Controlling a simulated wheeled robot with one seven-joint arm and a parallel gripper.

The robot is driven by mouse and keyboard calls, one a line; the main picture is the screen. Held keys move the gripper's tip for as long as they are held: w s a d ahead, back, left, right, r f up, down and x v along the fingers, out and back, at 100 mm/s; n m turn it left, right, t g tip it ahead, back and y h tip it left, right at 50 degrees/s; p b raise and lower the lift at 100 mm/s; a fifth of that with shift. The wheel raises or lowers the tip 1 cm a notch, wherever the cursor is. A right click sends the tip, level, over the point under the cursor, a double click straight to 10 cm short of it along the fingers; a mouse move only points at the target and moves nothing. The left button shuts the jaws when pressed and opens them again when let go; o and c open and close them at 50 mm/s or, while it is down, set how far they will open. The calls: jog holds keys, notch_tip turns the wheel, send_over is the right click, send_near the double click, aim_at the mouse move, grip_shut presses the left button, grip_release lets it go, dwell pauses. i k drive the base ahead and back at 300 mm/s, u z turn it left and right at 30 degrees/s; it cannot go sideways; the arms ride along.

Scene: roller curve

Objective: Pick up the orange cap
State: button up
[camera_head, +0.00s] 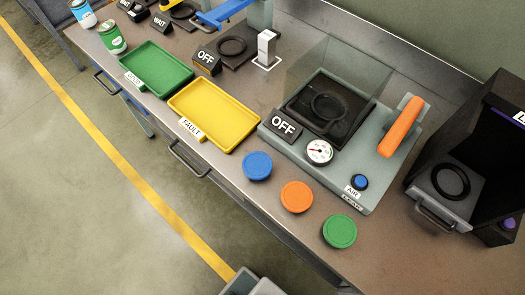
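The orange cap (297,197) lies flat on the grey workbench, near its front edge, in the head view. It is the middle one of three round caps in a slanting row. The blue cap (257,166) is up and to its left, and the green cap (340,231) is down and to its right. The three caps are apart from each other and nothing covers them. I see no gripper fingers in this view. A grey part, probably my own body, shows at the bottom edge.
Behind the caps stands a test station (376,193) with a gauge (319,152), an orange lever (401,127) and a clear guard. A yellow tray (246,137) and a green tray (183,72) lie to the left. A dark machine (477,165) stands at the right.

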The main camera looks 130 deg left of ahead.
aim_at(296, 197)
jog(key=k, duration=1.1)
jog(key=u, duration=1.85)
